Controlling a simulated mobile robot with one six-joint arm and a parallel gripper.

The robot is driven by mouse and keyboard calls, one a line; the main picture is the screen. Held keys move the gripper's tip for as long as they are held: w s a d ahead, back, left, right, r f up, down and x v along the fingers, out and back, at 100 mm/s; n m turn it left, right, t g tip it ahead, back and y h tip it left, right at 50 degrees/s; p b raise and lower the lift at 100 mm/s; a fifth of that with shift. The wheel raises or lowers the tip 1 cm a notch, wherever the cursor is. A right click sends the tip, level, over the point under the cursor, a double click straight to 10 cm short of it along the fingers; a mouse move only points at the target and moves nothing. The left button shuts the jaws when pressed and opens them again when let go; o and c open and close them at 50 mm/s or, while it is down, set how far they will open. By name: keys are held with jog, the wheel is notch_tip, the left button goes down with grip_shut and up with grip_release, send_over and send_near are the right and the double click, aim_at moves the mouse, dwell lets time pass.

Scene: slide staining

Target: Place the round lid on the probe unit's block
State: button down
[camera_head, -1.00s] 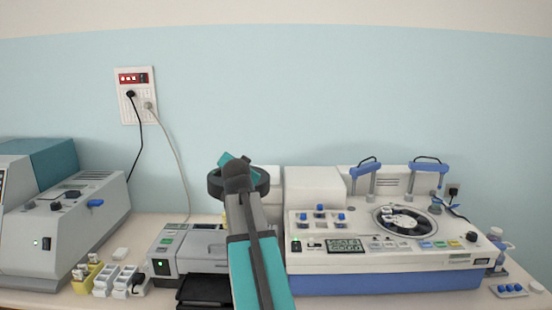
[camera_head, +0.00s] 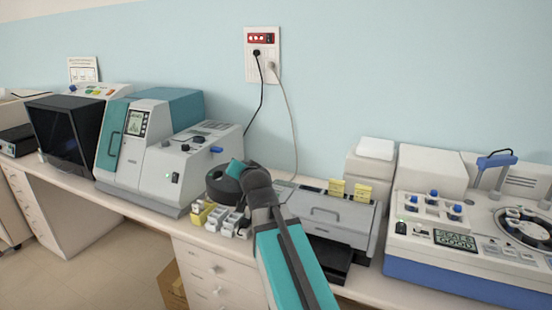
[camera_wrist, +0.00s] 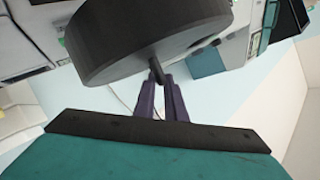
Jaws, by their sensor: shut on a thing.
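The round lid (camera_head: 218,184) is a thick dark grey disc with a thin stem. In the wrist view the lid (camera_wrist: 140,35) fills the upper middle. My gripper (camera_wrist: 158,78) is shut on its stem and holds it tilted, in the air. In the head view the lid appears in front of the grey bench machine and above the small racks; my wrist hides part of it and the fingers. No machine is labelled as the probe unit, so I cannot tell which it is or pick out its block.
A grey and teal machine (camera_head: 182,160) stands left of the lid. Small white and yellow racks (camera_head: 226,220) sit near the bench edge. A low grey unit (camera_head: 328,220) with yellow blocks is right of my arm, then a blue-based stainer (camera_head: 465,278). A black-fronted box (camera_head: 66,130) is far left.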

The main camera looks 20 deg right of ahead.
aim_at(219, 184)
jog(key=shift+n+y, duration=0.7)
jog(key=shift+y, duration=0.2)
jog(key=a, duration=0.2)
jog(key=a+f, duration=0.1)
jog(key=a, duration=0.4)
jog(key=shift+s+a+f, duration=0.2)
jog(key=shift+a+f, duration=0.15)
jog(key=shift+a, duration=0.05)
jog(key=shift+a+f, duration=0.1)
jog(key=shift+a, duration=0.2)
